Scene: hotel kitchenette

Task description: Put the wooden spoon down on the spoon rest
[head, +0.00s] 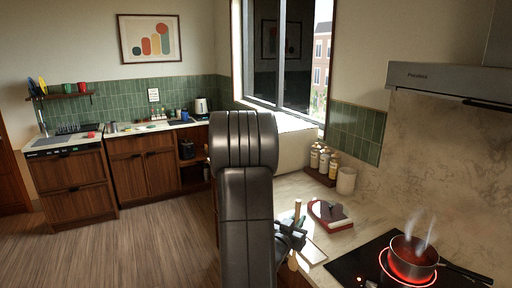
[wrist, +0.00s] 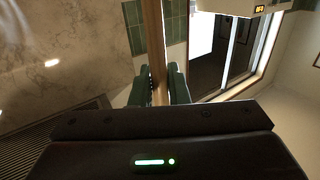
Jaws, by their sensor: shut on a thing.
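My gripper (head: 291,238) is shut on the wooden spoon (head: 294,263), above the near edge of the right-hand counter. In the wrist view the spoon (wrist: 155,40) runs between the two green fingertips (wrist: 160,86) and out of the top of the picture. In the head view a short piece of it shows above the fingers and another below; my arm hides part of this area. A flat red and white thing with a dark part (head: 330,213) lies on the counter just right of the gripper. I cannot tell whether it is the spoon rest.
A steaming red pot (head: 412,262) stands on a glowing burner of the black hob (head: 350,272), at the right. Behind are a cream canister (head: 346,181) and several bottles (head: 324,162) in a tray. A pale board (head: 312,251) lies by the counter's edge.

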